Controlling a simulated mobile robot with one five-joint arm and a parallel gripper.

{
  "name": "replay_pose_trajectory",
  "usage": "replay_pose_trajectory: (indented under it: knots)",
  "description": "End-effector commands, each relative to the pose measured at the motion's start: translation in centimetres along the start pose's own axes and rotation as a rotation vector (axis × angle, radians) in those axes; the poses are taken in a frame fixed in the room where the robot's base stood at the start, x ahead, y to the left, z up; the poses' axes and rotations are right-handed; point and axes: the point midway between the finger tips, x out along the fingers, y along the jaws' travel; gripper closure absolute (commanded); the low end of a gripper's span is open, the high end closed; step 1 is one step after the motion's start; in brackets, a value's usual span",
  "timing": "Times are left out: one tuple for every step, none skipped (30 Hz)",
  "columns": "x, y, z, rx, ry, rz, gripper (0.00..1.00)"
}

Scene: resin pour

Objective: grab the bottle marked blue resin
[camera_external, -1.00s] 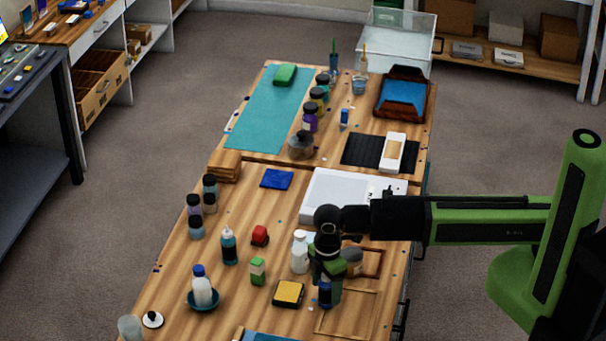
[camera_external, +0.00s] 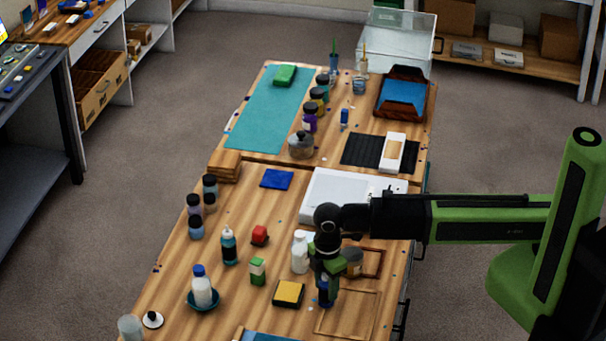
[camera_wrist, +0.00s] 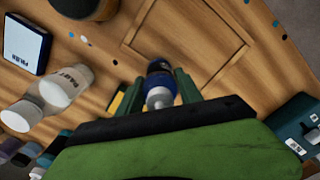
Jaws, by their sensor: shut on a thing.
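A small dark blue bottle (camera_external: 325,298) stands near the front right of the wooden table. In the wrist view the dark blue bottle (camera_wrist: 160,70) has a pale cap or nozzle and sits between my fingers. Its label cannot be read. My gripper (camera_external: 326,286) points down and is shut on the bottle; in the wrist view the green fingers of my gripper (camera_wrist: 160,88) press on both its sides. I cannot tell whether the bottle still touches the table. My fingers hide part of it.
White bottles (camera_external: 300,255) stand close left of my gripper. A wooden frame (camera_external: 348,314) lies to the right, and a yellow-topped pad (camera_external: 288,293) to the left. A jar (camera_external: 353,262) stands behind.

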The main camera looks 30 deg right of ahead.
Motion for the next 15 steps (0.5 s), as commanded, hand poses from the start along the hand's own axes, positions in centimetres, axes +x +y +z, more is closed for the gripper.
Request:
replay_pose_trajectory:
  knots:
    - [-0.7,0.0,0.0,0.000,0.000,0.000,1.00]
    - [-1.1,0.0,0.0,0.000,0.000,0.000,1.00]
    - [-1.6,0.0,0.0,0.000,0.000,0.000,1.00]
    - [-2.0,0.0,0.0,0.000,0.000,0.000,1.00]
    - [-2.4,0.0,0.0,0.000,0.000,0.000,1.00]
    - [-3.1,0.0,0.0,0.000,0.000,0.000,1.00]
    - [-3.6,0.0,0.0,0.000,0.000,0.000,1.00]
    - [-4.1,0.0,0.0,0.000,0.000,0.000,1.00]
    - [-4.9,0.0,0.0,0.000,0.000,0.000,1.00]
    - [-5.0,0.1,0.8,0.003,0.000,0.000,1.00]
    - [-5.3,0.4,1.5,0.005,0.000,0.000,1.00]
    - [-5.9,0.6,2.4,0.004,0.000,0.000,1.00]
    - [-6.3,0.8,3.1,0.004,0.000,0.000,1.00]
    - [-6.7,1.1,3.7,0.005,0.000,0.000,1.00]
    - [-7.3,1.3,4.6,0.004,0.000,0.000,1.00]
